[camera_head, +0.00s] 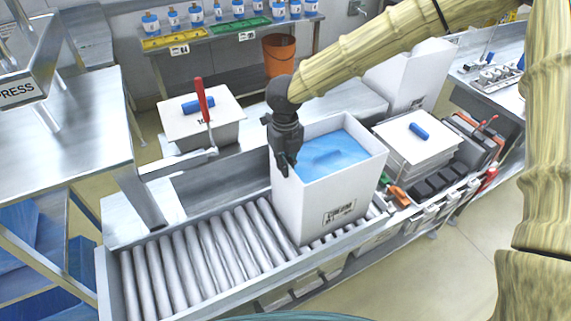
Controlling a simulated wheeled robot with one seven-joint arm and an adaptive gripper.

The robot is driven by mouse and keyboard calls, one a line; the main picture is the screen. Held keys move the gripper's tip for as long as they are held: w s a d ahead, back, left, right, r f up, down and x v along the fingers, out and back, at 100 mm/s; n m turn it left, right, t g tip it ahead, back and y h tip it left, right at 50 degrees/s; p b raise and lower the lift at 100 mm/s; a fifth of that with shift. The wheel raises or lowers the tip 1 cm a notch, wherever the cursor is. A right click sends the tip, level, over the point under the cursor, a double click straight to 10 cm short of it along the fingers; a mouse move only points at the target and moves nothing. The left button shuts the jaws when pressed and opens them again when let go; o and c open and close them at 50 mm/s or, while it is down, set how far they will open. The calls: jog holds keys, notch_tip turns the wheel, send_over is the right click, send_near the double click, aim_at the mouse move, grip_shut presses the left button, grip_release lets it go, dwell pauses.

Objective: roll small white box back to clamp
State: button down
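An open white box (316,208) stands upright on the roller conveyor, a blue liner (338,158) inside it and a printed label on its front. My gripper (285,168) points down at the box's left rim, its dark fingers overlapping the rim. I cannot tell whether the fingers are closed on the wall or only beside it. A clamp with a red handle (202,98) stands upright left of the box, at the conveyor's back rail. A lidded white box (186,124) with a blue roll on top is behind the clamp.
Bare rollers (205,252) lie left of the box. A lidded white box (410,139) stands close on its right, with orange and green items between. A tall white box (408,76) is behind. A steel press table (70,135) is at left.

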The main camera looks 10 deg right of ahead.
jog(key=shift+a, duration=0.15)
jog(key=shift+s+a, duration=0.25)
jog(key=shift+a, duration=0.4)
jog(key=shift+s+a, duration=0.25)
jog(key=shift+a, duration=0.35)
jog(key=c, duration=1.6)
grip_release()
jog(key=shift+o, duration=0.2)
notch_tip(320, 180, up, 12)
jog(key=shift+d, duration=0.1)
